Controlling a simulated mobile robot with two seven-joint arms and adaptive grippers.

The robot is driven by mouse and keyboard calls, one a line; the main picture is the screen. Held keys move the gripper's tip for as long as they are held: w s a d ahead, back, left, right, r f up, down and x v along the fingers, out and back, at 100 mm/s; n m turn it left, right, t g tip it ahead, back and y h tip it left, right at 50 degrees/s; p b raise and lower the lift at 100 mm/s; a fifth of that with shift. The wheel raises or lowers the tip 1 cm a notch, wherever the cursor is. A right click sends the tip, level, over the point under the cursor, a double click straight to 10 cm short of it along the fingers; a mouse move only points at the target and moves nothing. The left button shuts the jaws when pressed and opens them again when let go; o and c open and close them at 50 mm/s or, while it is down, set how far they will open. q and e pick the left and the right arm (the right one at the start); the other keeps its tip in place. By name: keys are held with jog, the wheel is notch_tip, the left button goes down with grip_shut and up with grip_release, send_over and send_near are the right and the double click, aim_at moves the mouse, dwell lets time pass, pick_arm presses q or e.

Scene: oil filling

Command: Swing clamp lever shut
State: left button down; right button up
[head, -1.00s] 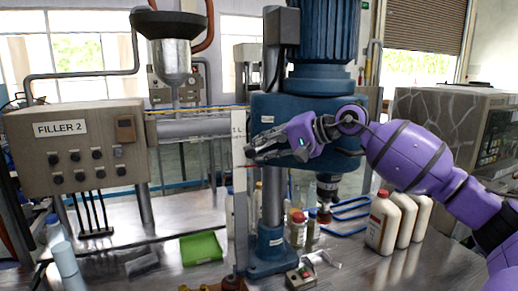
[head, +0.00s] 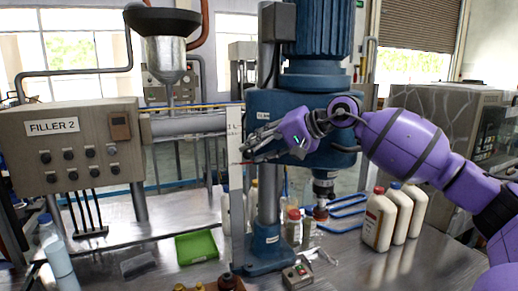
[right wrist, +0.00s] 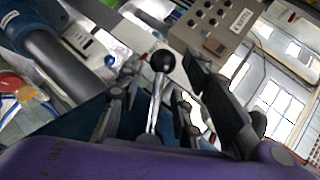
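The clamp lever (right wrist: 157,98), a bright metal rod with a black ball knob, shows in the right wrist view. It stands between the two spread fingers of my right gripper (right wrist: 165,98), with gaps visible on both sides. In the head view my right gripper (head: 262,146) reaches left across the front of the blue filling machine head (head: 262,103), close to the white upright scale (head: 236,180). The lever is hidden behind the gripper there. My left gripper is not in view.
White bottles (head: 379,222) stand at the right and smaller bottles near the column. A green tray (head: 197,247) and a small button box (head: 297,276) lie on the metal bench. A FILLER 2 panel (head: 75,150) is at left.

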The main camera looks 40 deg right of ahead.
jog(key=shift+r, duration=0.1)
jog(key=v, duration=1.2)
jog(key=shift+c, duration=0.2)
